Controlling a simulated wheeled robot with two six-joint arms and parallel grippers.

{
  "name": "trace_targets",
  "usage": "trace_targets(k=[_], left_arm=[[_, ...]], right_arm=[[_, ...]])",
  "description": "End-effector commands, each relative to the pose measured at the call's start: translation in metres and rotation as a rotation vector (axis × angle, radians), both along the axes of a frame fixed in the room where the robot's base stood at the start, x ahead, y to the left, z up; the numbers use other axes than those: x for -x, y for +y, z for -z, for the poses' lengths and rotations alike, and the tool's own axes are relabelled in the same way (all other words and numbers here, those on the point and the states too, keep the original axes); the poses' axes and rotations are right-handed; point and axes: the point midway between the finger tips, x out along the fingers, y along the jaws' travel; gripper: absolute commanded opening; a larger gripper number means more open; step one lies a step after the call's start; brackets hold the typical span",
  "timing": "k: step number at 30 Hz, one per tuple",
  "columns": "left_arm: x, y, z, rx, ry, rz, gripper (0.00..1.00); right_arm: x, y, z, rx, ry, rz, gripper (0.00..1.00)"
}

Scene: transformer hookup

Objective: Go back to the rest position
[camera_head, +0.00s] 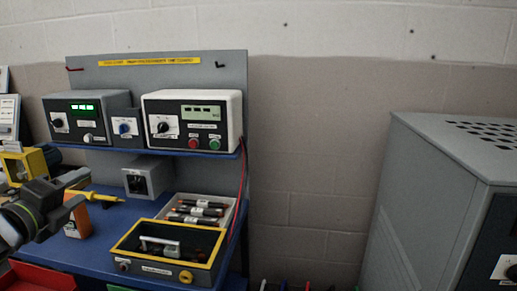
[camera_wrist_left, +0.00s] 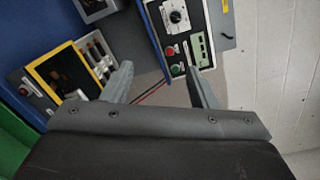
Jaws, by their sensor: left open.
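My left gripper (camera_head: 79,193) reaches in from the left edge of the head view, in front of the blue bench (camera_head: 100,246). In the left wrist view its two fingers (camera_wrist_left: 163,84) stand wide apart with nothing held between them. An orange box-shaped device (camera_head: 77,223) appears right beside the fingers in the head view; I cannot tell whether they touch. My right gripper is in neither view.
A black-and-yellow case (camera_head: 170,270) and a tray of probes (camera_head: 203,213) are on the bench. A white meter (camera_head: 193,121) and a grey unit (camera_head: 82,117) stand on the shelf above. A grey cabinet (camera_head: 440,200) stands at right, with bare wall between.

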Motion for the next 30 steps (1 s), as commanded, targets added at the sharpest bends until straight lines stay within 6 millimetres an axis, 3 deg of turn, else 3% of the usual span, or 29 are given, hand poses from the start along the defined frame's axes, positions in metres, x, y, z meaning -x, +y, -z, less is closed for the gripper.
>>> trace_targets(k=[11,16,20,24,30], left_arm=[[0.016,0.002,0.101,0.287,0.184,-0.114,0.53],[0.042,-0.001,0.174,0.513,0.32,-0.237,0.53],[0.081,-0.008,0.243,0.748,0.446,-0.398,0.53],[0.135,-0.019,0.306,0.993,0.56,-0.614,0.53],[0.217,-0.041,0.369,1.297,0.665,-0.958,0.53]], right_arm=[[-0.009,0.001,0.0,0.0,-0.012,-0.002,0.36],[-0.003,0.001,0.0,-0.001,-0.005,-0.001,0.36],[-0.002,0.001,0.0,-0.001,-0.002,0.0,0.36],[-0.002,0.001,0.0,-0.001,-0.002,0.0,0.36],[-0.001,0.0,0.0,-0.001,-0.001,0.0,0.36]])
